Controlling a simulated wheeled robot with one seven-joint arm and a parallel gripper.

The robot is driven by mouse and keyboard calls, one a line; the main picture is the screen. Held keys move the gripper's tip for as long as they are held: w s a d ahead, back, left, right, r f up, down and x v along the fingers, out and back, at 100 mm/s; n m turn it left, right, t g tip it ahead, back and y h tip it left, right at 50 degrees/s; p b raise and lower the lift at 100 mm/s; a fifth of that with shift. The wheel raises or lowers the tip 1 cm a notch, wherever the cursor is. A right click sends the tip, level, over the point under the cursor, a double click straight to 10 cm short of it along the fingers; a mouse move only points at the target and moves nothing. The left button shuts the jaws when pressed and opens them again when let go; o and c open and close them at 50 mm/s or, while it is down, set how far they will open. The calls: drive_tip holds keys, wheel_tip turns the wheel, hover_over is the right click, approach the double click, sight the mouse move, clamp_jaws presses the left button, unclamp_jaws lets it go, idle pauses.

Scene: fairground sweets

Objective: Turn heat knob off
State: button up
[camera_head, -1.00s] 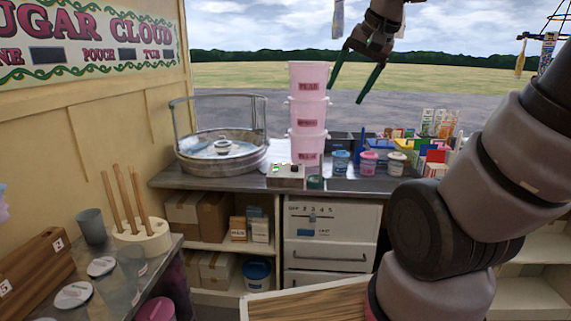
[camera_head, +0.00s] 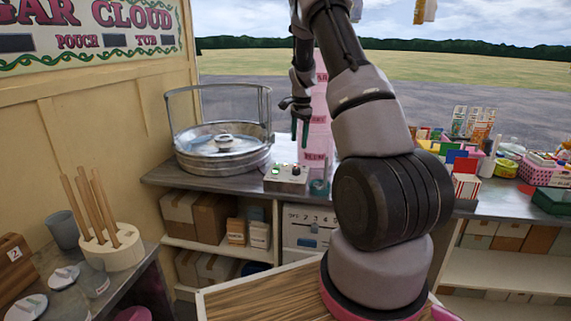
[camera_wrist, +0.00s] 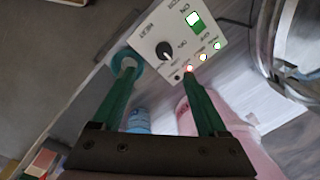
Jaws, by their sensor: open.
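The grey control box (camera_head: 286,178) stands on the counter in front of the round metal machine (camera_head: 222,160). In the wrist view, its panel (camera_wrist: 148,38) carries a black heat knob (camera_wrist: 165,51), a lit green switch (camera_wrist: 194,19) and a few small lights. The knob's exact setting is too small to read. My gripper (camera_wrist: 158,74) is open and empty, its green fingers reaching towards the panel's edge, with the knob just beyond and between them. In the head view my gripper (camera_head: 299,138) hangs above the box, pointing down.
A teal ring (camera_wrist: 129,66) lies beside the box, close to my left fingertip. Coloured packets (camera_head: 462,160) stand further right on the counter.

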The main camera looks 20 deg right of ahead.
sight(297, 169)
drive_tip(key=f, duration=0.4)
drive_tip(key=w+f, duration=0.1)
drive_tip(key=f, duration=0.3)
drive_tip(key=w+f, duration=0.1)
drive_tip(key=f, duration=0.4)
drive_tip(key=shift+d, duration=0.1)
clamp_jaws()
drive_tip(key=shift+n, duration=0.3)
drive_tip(key=n, duration=0.5)
drive_tip(key=shift+n, duration=0.3)
drive_tip(key=n, duration=0.5)
drive_tip(key=shift+w+g, duration=0.1)
drive_tip(key=shift+g, duration=0.2)
drive_tip(key=shift+n, duration=0.4)
